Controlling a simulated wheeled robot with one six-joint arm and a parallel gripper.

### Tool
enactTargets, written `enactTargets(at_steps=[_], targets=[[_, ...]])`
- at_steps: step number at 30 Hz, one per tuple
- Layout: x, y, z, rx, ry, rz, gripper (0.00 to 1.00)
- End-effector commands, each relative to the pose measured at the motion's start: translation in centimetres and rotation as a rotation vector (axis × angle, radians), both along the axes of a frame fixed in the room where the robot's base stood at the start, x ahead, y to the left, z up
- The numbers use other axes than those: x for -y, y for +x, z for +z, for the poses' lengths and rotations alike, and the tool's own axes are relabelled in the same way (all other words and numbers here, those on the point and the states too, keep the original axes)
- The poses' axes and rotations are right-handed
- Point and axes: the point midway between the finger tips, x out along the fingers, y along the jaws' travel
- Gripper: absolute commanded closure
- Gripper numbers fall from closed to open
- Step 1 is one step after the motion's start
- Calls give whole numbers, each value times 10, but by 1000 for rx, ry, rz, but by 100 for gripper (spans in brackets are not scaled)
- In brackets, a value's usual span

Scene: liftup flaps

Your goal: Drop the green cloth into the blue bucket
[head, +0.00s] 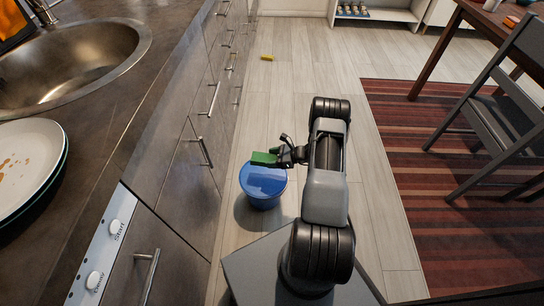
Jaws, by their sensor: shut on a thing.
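The blue bucket (264,190) stands on the wooden floor beside the kitchen cabinets. The green cloth (263,158) is a small green piece that shows at the bucket's far rim, in front of or above it. My gripper (280,157) is shut on the cloth's right end and points left. In this view the cloth overlaps the far edge of the bucket's opening. How high the cloth is above the rim, I cannot tell. My arm hides the floor to the right of the bucket.
Cabinets with bar handles (203,152) run along the left, close to the bucket. A counter above holds a sink (70,60) and plates (28,165). A yellow object (267,58) lies on the floor farther off. A striped rug (430,150) and chair (500,120) are at right.

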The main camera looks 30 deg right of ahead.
Motion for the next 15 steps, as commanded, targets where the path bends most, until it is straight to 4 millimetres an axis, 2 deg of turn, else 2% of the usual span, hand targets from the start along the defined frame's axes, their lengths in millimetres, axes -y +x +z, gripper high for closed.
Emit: enactTargets(at_steps=[15], targets=[[0,0,-50,1,-1,0,58]])
